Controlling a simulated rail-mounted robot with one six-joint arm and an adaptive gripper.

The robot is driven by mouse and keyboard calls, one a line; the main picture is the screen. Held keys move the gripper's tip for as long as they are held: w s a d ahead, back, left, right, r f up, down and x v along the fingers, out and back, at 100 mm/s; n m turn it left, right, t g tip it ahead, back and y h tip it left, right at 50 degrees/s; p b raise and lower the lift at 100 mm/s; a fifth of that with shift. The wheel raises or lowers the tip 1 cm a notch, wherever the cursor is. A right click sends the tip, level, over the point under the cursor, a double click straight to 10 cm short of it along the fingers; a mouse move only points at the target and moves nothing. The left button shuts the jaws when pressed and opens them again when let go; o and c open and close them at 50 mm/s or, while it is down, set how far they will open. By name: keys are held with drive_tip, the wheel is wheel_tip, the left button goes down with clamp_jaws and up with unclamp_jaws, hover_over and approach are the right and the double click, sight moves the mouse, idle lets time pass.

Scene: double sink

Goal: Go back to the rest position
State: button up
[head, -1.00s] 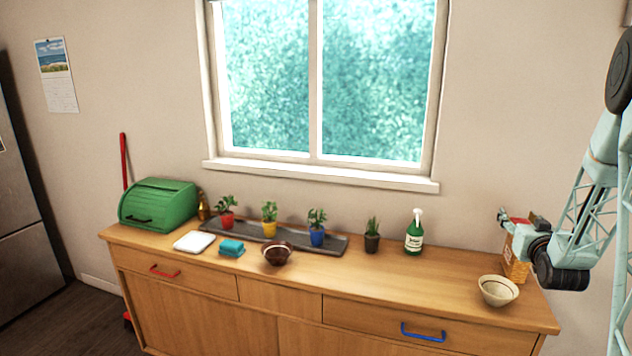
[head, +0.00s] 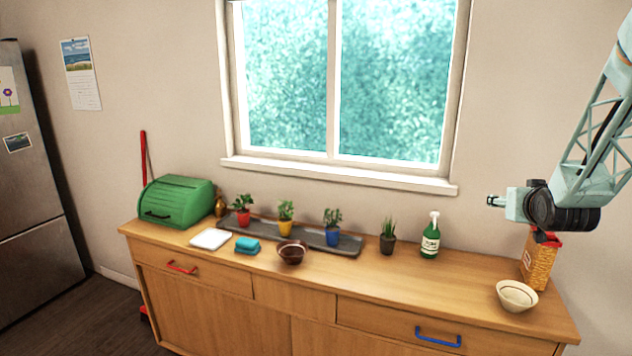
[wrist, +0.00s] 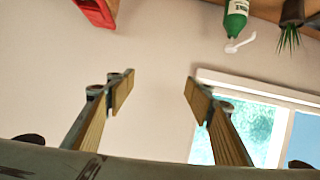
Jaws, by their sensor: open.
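My gripper (head: 494,201) is at the right in the head view, held in the air above the right end of the sideboard and pointing left. In the wrist view my gripper (wrist: 160,82) has its two fingers wide apart, with nothing between them but wall. The wrist view is upside down, with the sideboard at the top.
The window (head: 345,85) is behind. Air around the gripper is clear.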

drive_tip(key=s+a+r+n+g+y, duration=0.1)
drive_tip(key=s+a+r+g, duration=0.15)
drive_tip(key=s+a, duration=0.85)
drive_tip(key=s+a+r+g+y, duration=0.15)
drive_tip(key=s+a+r, duration=0.25)
drive_tip(key=s+a, duration=0.6)
drive_tip(key=s+a+g, duration=0.1)
drive_tip(key=s+a, duration=0.4)
drive_tip(key=s, duration=0.6)
drive_tip(key=s+a+f+n+g+y, duration=0.1)
drive_tip(key=s+a, duration=0.4)
drive_tip(key=s, duration=0.7)
drive_tip(key=s+a+f+n+g+y, duration=0.1)
drive_tip(key=s+a+g, duration=0.2)
drive_tip(key=s, duration=0.9)
drive_tip(key=shift+s+a, duration=0.2)
drive_tip(key=shift+a, duration=0.8)
drive_tip(key=shift+o, duration=0.8)
drive_tip(key=o, duration=1.4)
drive_tip(key=shift+o, duration=0.2)
drive_tip(key=shift+w+r, duration=0.1)
